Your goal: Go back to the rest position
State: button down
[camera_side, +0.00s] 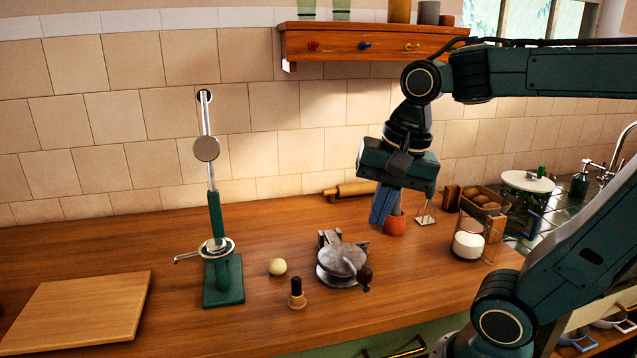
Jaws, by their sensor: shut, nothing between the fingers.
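My gripper (382,207) hangs from my dark green arm, pointing down, right of the middle of the side view. Its fingers are together with nothing visible between them. The fingertips appear in front of an orange-brown pot (395,223), partly hiding it. I cannot tell how far apart in depth they are. My arm reaches in from the right, above the counter.
A round metal press (342,260) with a dark knob stands below my gripper. A dough ball (277,267), a small dark-handled stamp (297,294), a tall green stand (222,280) and a cutting board (78,308) lie leftward. A glass jar (468,243) stands right. A shelf (370,42) hangs above.

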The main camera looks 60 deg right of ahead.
jog(key=s+n+t, duration=0.1)
jog(key=n, duration=0.3)
jog(key=s+a+f+n+t, duration=0.1)
jog(key=n, duration=0.3)
jog(key=s+n+t, duration=0.1)
jog(key=n, duration=0.3)
jog(key=shift+a+f+n, duration=0.2)
jog(key=shift+f+n, duration=0.1)
jog(key=shift+n, duration=0.1)
